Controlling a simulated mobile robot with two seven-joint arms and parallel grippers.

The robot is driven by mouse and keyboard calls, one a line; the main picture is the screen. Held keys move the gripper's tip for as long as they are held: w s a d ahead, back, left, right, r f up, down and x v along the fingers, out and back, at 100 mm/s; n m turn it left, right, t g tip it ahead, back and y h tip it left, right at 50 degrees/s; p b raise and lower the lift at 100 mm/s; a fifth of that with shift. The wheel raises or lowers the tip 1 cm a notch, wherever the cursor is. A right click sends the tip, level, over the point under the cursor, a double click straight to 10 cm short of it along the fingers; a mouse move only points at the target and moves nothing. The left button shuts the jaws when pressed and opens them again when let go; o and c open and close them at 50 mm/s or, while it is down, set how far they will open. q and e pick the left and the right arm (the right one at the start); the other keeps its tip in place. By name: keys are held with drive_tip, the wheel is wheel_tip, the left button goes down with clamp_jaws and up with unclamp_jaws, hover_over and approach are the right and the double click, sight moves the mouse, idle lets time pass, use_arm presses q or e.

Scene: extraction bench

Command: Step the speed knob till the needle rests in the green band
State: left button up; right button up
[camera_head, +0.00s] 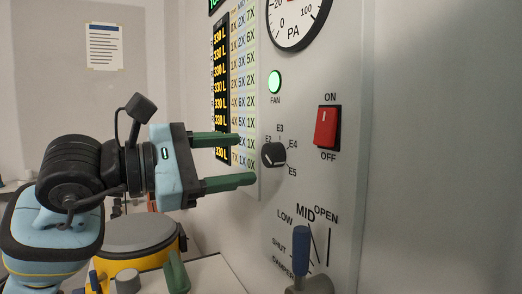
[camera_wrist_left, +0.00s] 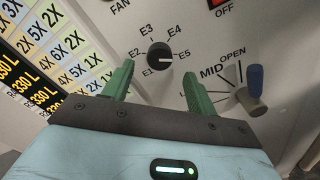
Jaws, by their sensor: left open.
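The black speed knob (camera_head: 273,155) is on the grey panel, ringed by labels E1 to E5; it also shows in the left wrist view (camera_wrist_left: 160,56). Its white mark appears to point toward E5. My left gripper (camera_head: 246,159) is open, with its green fingers reaching toward the knob. In the left wrist view the fingers (camera_wrist_left: 159,72) lie either side of and below the knob, apart from it. The pressure gauge (camera_head: 297,22) is cut off by the top edge; its needle and green band are not visible. My right gripper is not in view.
A red ON/OFF switch (camera_head: 327,127) and a lit green FAN lamp (camera_head: 274,82) are near the knob. A blue-handled damper lever (camera_head: 301,247) stands below. A yellow container with a grey lid (camera_head: 138,233) is beneath my left arm.

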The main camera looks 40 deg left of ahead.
sight(267, 155)
use_arm(q)
drive_tip(key=p+x, duration=0.1)
drive_tip(key=x, duration=0.3)
drive_tip(key=shift+r, duration=0.1)
drive_tip(key=shift+w+d+p, duration=0.25)
drive_tip(key=shift+w+p, duration=0.05)
drive_tip(key=shift+w, duration=0.35)
drive_tip(key=c, duration=1)
drive_tip(key=shift+n, duration=0.3)
